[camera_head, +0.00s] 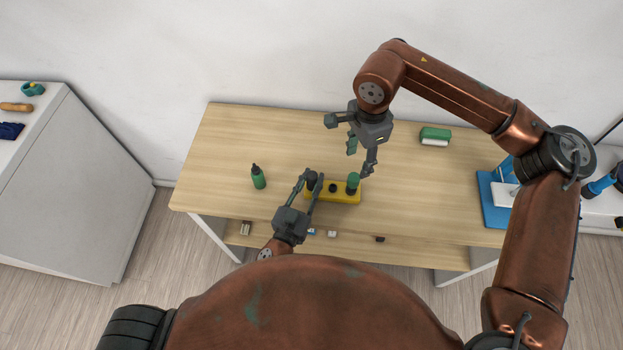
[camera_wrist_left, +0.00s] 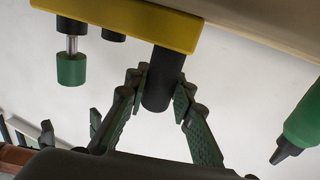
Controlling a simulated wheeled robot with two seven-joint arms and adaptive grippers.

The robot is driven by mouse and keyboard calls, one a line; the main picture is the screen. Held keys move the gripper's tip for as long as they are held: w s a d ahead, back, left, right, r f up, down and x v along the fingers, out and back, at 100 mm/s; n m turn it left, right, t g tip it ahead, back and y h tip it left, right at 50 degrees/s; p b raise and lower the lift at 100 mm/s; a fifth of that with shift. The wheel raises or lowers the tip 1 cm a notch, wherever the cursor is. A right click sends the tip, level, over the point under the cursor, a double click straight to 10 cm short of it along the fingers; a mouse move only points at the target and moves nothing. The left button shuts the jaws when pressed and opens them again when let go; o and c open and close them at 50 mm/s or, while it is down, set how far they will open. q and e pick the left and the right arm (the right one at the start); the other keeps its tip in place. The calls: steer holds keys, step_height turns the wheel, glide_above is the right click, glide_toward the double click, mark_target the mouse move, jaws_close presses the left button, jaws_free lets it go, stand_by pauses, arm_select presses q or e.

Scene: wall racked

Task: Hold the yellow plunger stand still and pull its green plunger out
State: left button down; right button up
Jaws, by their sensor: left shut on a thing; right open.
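The yellow plunger stand (camera_head: 342,199) lies near the front edge of the wooden table, with a row of black posts on it. Its green plunger (camera_head: 353,179) stands at the right end. In the left wrist view the plunger (camera_wrist_left: 71,69) shows a bare silver rod between its green cap and a black collar. My left gripper (camera_head: 311,179) is shut on the thick black post (camera_wrist_left: 164,78) at the stand's left end. My right gripper (camera_head: 360,162) is open and empty, its fingers pointing down above and around the plunger's top, without clear contact.
A green-and-white block (camera_head: 435,136) and a blue fixture (camera_head: 492,201) are to the right. The table (camera_head: 235,140) is clear at back left. Small items lie on the lower shelf.

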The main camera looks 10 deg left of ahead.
steer(key=shift+r, duration=0.4)
arm_select(q)
steer(key=c, duration=1.6)
jaws_free()
steer(key=shift+s, duration=0.1)
